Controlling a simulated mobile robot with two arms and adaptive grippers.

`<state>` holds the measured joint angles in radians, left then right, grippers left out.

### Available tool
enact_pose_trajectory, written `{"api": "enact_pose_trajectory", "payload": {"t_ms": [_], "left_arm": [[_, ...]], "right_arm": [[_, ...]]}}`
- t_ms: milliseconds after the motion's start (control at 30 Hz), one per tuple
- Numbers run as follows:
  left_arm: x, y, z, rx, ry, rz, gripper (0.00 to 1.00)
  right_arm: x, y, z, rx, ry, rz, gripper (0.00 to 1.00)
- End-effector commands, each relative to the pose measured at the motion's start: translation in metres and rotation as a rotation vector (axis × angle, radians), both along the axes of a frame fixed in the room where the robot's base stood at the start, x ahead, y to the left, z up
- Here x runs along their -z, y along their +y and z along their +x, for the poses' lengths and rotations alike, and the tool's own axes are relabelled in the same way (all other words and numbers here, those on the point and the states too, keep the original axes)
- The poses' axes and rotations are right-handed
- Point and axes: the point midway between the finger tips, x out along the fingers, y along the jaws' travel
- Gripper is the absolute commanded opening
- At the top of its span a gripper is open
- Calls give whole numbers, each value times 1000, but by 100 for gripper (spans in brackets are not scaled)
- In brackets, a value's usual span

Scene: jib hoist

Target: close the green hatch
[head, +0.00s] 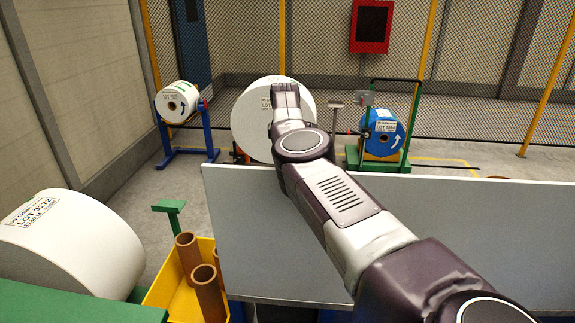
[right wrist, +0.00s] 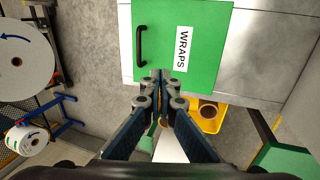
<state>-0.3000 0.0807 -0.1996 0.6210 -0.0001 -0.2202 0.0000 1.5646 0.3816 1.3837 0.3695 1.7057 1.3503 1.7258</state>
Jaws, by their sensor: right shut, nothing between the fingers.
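The green hatch (right wrist: 205,45) shows in the right wrist view, with a black bar handle (right wrist: 141,45) on its left part and a white label (right wrist: 182,48) reading WRAPS. Grey panel (right wrist: 270,45) shows on both sides of it. I cannot tell how far the hatch stands from that panel. My right gripper (right wrist: 160,76) is shut and empty, its fingertips over the hatch's lower left part, below the handle; contact is unclear. In the head view my right arm reaches forward over a grey panel; its fingers and the hatch are hidden there. My left gripper is not in view.
A yellow bin (head: 166,284) with brown tubes (head: 207,292) stands left of the grey panel (head: 430,225). A large white roll (head: 65,245) lies at the left. More rolls on stands, one white (head: 177,101) and one blue (head: 382,133), stand behind, before a mesh fence.

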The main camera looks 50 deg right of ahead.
Motion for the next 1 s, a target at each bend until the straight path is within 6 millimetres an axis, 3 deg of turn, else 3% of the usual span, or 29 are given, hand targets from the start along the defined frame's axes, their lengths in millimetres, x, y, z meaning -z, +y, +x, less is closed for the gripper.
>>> {"api": "enact_pose_trajectory", "payload": {"t_ms": [667,867,1000], "left_arm": [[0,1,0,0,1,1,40],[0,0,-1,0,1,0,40],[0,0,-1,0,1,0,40]], "right_arm": [[-5,1,0,1,-2,0,0],[-27,7,-3,1,-3,0,0],[-59,13,-9,1,-6,0,0]]}}
